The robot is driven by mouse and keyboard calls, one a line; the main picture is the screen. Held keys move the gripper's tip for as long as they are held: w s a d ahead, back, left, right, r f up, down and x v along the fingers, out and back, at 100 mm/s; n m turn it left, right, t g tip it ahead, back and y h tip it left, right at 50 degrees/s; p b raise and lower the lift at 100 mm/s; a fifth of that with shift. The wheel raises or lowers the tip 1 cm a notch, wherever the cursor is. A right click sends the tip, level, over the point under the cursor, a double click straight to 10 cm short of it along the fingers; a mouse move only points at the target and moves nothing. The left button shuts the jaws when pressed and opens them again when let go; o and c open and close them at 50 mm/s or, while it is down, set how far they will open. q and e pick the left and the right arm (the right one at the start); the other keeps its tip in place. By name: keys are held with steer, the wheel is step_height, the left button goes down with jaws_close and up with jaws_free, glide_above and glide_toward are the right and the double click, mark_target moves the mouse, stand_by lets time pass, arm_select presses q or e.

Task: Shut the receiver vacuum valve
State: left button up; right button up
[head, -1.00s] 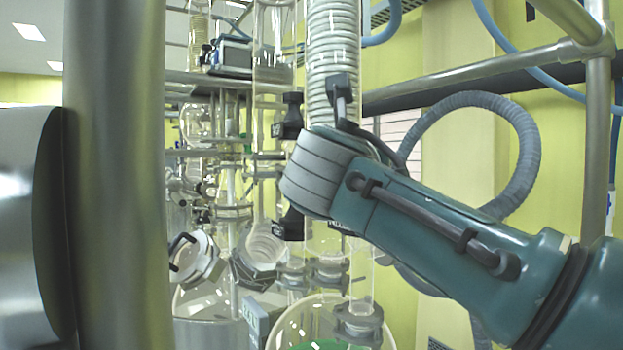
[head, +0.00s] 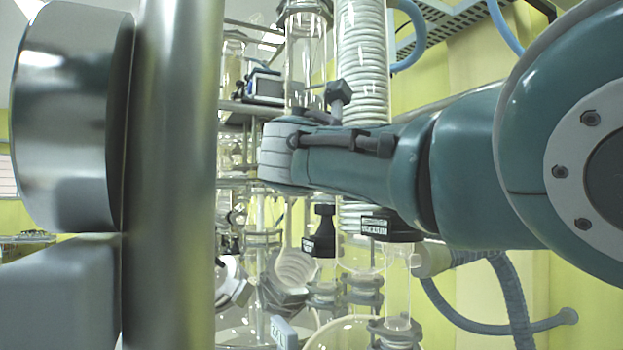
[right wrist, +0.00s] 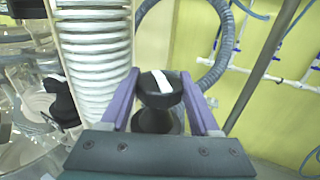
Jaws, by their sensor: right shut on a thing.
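A black valve knob (right wrist: 161,90) with a white stripe sits between the two purple fingers of my right gripper (right wrist: 158,97) in the right wrist view. The fingers are closed on its sides, and the stripe is slightly tilted. In the head view my right arm comes in from the right, and its fingers and the held knob are hidden. Below the arm is a black block labelled VACUUM (head: 390,226), on top of a clear glass tube. To its left is another black labelled valve (head: 321,233). My left gripper is not in view.
A thick steel post (head: 172,170) stands close in front at the left. A white coiled glass column (head: 364,70) rises behind my right arm. Glassware (head: 292,268) crowds the lower middle. A grey corrugated hose (head: 510,295) hangs at lower right.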

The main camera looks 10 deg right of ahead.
steer(key=shift+s+a, duration=0.1)
steer(key=shift+a, duration=0.15)
stand_by(0.7)
steer(key=o, duration=1.4)
steer(key=shift+d, duration=0.1)
steer(key=shift+c, duration=0.2)
steer(key=shift+s+a+f+b, duration=0.15)
steer(key=shift+s+a+b, duration=0.3)
steer(key=shift+a+b, duration=0.1)
steer(key=b+v, duration=0.3)
steer(key=v, duration=0.3)
